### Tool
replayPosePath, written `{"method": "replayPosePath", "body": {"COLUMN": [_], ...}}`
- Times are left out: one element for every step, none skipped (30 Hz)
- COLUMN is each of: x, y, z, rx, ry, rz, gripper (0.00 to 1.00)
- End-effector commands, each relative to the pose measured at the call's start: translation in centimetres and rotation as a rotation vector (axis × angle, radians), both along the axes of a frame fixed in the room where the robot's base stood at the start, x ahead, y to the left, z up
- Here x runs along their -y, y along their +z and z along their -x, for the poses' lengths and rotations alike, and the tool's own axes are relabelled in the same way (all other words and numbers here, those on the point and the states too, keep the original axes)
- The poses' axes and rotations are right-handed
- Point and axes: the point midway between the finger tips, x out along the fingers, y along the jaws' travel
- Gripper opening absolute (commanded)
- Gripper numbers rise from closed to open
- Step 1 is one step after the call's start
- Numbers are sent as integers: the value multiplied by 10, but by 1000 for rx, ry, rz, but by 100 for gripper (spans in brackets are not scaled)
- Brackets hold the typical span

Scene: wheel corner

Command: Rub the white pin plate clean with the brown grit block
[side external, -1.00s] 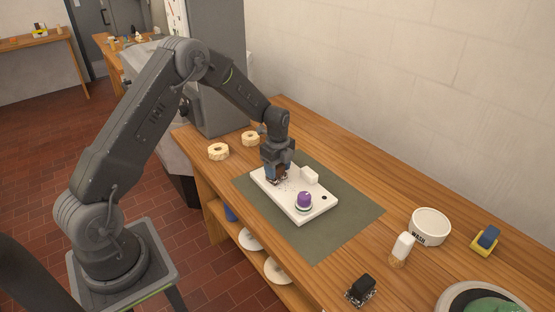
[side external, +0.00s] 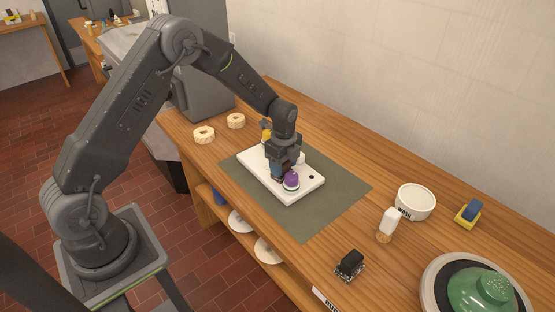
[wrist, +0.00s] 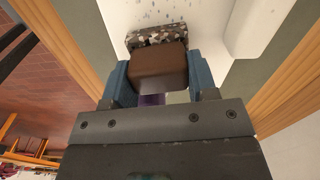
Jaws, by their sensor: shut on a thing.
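My gripper (side external: 280,174) is shut on the brown grit block (wrist: 158,67), between its blue fingers in the wrist view. A speckled grit face (wrist: 156,36) shows along the block's far edge. The block is low over the white pin plate (side external: 258,172); I cannot tell whether it touches. Small grey specks (wrist: 165,17) lie on the plate beyond the block in the wrist view. A purple knob (side external: 291,180) stands on the plate close beside my gripper, and a bit of purple (wrist: 150,99) shows behind the block. A white raised block (wrist: 262,25) is on the plate to the right.
The plate lies on a green mat (side external: 330,200). Two pale rings (side external: 204,134) sit at the left. A white bowl (side external: 416,202), a white-topped brush (side external: 388,224), a black-topped block (side external: 350,264), a blue-and-yellow block (side external: 468,212) and a green domed thing (side external: 492,290) stand right.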

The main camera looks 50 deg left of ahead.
Motion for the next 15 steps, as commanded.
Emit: {"method": "replayPosePath", "body": {"x": [6, 8, 8, 3, 0, -4, -7, -10, -13, -16, -19, -23, -25, -28, -32], "y": [0, 0, 0, 0, -1, -1, -1, -1, 0, -1, -1, -1, -1, -1, -1], "z": [1, 1, 1, 0, 0, 0, 0, 0, 0, 0, 0, 0, 0, 0, 0], "rx": [-1, -1, -1, -1, -1, -1, -1, -1, -2, -2, -2, -2, -2, -2, -2], "ry": [-2, -2, 0, 3, 3, 3, 3, 3, 3, 3, 3, 3, 3, 3, 3], "rz": [0, 0, 0, 0, 0, 0, 0, 0, 0, 0, 0, 0, 0, 0, 0], "gripper": [18, 18, 18, 18, 18, 18, 18, 18, 18, 18, 18, 18, 18, 18, 18]}}
